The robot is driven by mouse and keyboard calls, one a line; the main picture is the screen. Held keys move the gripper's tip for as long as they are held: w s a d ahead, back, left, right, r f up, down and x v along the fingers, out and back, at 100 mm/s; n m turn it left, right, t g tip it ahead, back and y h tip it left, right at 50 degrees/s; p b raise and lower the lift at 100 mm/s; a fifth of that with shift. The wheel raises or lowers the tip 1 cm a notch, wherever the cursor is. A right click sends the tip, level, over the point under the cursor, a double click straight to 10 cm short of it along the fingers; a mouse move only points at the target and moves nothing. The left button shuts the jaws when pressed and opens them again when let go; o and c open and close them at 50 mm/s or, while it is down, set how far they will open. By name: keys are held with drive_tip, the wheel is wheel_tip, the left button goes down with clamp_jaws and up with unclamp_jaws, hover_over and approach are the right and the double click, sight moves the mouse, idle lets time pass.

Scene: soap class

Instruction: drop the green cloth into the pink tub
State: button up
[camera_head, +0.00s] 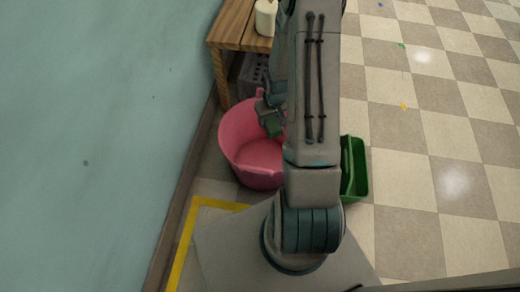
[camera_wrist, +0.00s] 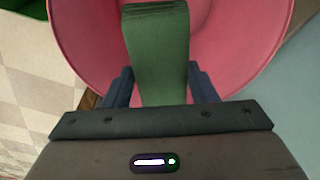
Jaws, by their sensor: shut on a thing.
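The pink tub (camera_head: 252,152) stands on the floor beside the wall, partly hidden behind my arm in the head view. In the wrist view the tub (camera_wrist: 82,40) fills the upper middle, its inside facing the camera. The green cloth (camera_wrist: 160,50) is between the fingers of my gripper (camera_wrist: 158,85), which is shut on it. The cloth extends away from the gripper over the tub's inside. In the head view my gripper (camera_head: 266,112) and a bit of the cloth (camera_head: 275,128) show over the tub; whether the cloth touches the tub cannot be told.
A wooden table (camera_head: 232,25) with a cream bottle (camera_head: 266,17) stands behind the tub. A grey crate (camera_head: 253,75) is under it. A green bin (camera_head: 356,170) stands right of my arm. Yellow tape (camera_head: 185,240) marks the floor. The checkered floor at right is mostly clear.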

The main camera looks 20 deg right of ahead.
wheel_tip(320, 180, down, 2)
drive_tip(key=shift+f+b, duration=0.1)
drive_tip(key=shift+b, duration=0.4)
drive_tip(key=o, duration=1)
drive_tip(key=r+p, duration=0.2)
drive_tip(key=r, duration=0.2)
drive_tip(key=s+r+p, duration=0.1)
drive_tip(key=r+p, duration=0.1)
drive_tip(key=r, duration=0.3)
drive_tip(key=s+r+p, duration=0.1)
drive_tip(key=r, duration=0.4)
drive_tip(key=shift+p, duration=0.4)
drive_tip(key=shift+f, duration=0.1)
